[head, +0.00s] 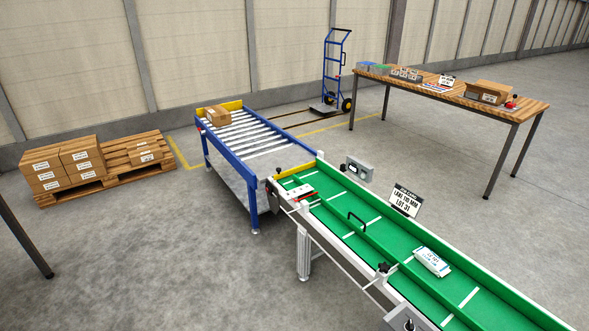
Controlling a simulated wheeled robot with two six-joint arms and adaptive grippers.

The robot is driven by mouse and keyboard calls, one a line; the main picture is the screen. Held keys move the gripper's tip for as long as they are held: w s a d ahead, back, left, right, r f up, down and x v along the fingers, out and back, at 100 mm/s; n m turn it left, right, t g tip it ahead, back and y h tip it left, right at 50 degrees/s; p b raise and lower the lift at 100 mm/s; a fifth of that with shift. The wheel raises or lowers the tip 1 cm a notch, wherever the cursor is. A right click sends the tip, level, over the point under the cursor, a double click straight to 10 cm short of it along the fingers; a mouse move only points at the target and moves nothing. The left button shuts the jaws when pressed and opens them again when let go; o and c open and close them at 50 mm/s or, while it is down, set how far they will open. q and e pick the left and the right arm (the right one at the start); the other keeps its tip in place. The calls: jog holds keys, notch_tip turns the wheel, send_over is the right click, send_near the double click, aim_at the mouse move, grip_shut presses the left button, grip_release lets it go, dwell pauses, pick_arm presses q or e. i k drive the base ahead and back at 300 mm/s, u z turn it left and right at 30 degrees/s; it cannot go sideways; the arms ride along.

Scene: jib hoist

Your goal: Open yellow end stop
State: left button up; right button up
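A yellow plate (233,105) stands across the far end of the blue roller conveyor (252,208), behind a cardboard box (216,115). Another small yellow piece (269,188) shows at the far left end of the green belt conveyor (345,222), where it meets the roller conveyor. Neither of my grippers is in view.
Boxes on a pallet (128,178), a hand truck (335,75) and a wooden table (450,92) stand around.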

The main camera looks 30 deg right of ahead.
aim_at(277, 177)
jog(key=u, duration=0.45)
jog(key=k, duration=0.5)
jog(key=u, duration=0.35)
jog(key=i, duration=0.9)
jog(key=z, duration=0.65)
jog(key=i, duration=1.6)
jog(key=z, duration=1.05)
jog(key=i, duration=1)
jog(key=z, duration=1.55)
jog(key=i, duration=0.7)
jog(key=z, duration=0.6)
